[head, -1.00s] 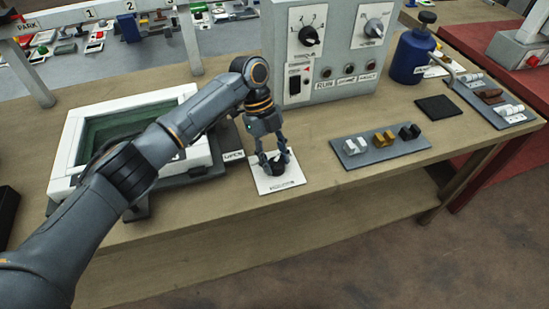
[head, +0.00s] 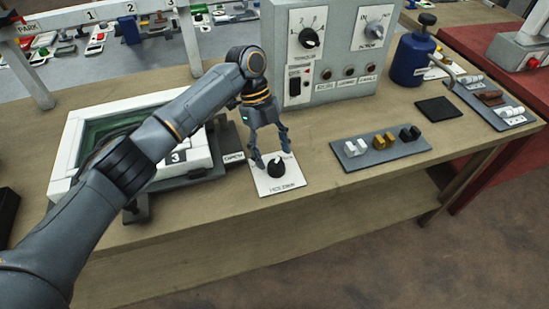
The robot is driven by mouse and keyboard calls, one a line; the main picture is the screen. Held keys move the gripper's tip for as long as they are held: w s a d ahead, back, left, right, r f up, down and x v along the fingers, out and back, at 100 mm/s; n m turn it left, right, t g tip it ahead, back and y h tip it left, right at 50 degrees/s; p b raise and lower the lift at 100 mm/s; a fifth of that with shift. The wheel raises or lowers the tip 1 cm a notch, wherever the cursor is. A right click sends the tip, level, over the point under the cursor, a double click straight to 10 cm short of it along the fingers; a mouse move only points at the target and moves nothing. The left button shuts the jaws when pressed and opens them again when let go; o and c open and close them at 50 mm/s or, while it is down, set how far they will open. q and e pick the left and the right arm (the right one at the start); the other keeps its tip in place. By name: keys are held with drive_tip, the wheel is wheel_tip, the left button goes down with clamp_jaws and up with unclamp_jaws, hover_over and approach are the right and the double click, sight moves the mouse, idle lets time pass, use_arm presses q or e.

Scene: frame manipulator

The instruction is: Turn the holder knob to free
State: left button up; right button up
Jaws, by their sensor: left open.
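The holder knob (head: 277,168) is a small black knob on a white plate (head: 284,185) lettered "HOLDER", on the wooden bench. A light pointer mark shows on the knob, but the position labels are too small to read. My left gripper (head: 271,160) is open just above and behind the knob, its fingers spread and pointing down. The fingers look clear of the knob, though the exact gap is hard to tell. My right gripper is not in view.
A white-framed holder (head: 70,150) with a tag "3" stands left of the plate, partly behind my left arm. A grey control box (head: 330,88) stands behind. A tray of small blocks (head: 352,162) lies to the right.

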use_arm(q)
drive_tip(key=v, duration=0.9)
drive_tip(key=shift+r, duration=0.2)
drive_tip(key=shift+w+a, duration=0.1)
